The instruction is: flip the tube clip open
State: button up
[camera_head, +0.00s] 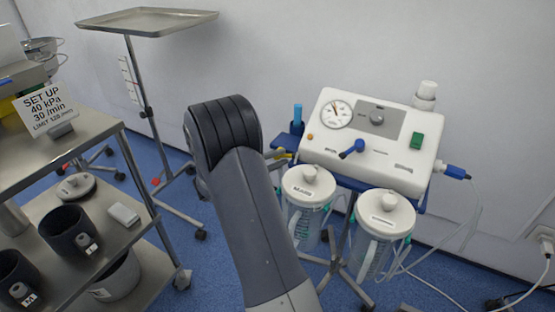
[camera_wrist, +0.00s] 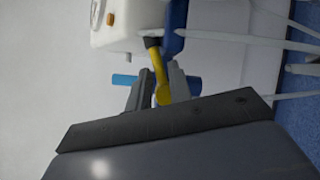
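The tube clip shows in the wrist view as a yellow lever (camera_wrist: 162,92) with a rounded end, on a dark joint beside the white suction unit (camera_wrist: 118,22). My gripper (camera_wrist: 163,85) is at the clip, one finger on each side of the yellow lever, with little gap visible. Whether the fingers press on it cannot be told. In the head view a small yellow piece of the clip (camera_head: 281,153) shows at the left side of the suction unit (camera_head: 368,140). My own arm hides most of the gripper there.
Two lidded jars, left (camera_head: 308,190) and right (camera_head: 383,217), hang below the unit. A blue cylinder (camera_head: 297,114) stands at its left. A steel cart (camera_head: 60,160) with a set-up card (camera_head: 45,108) is at left; a tray stand (camera_head: 148,22) is behind. Tubes trail at right.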

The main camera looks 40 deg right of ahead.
jog(key=shift+c, duration=0.4)
grip_shut()
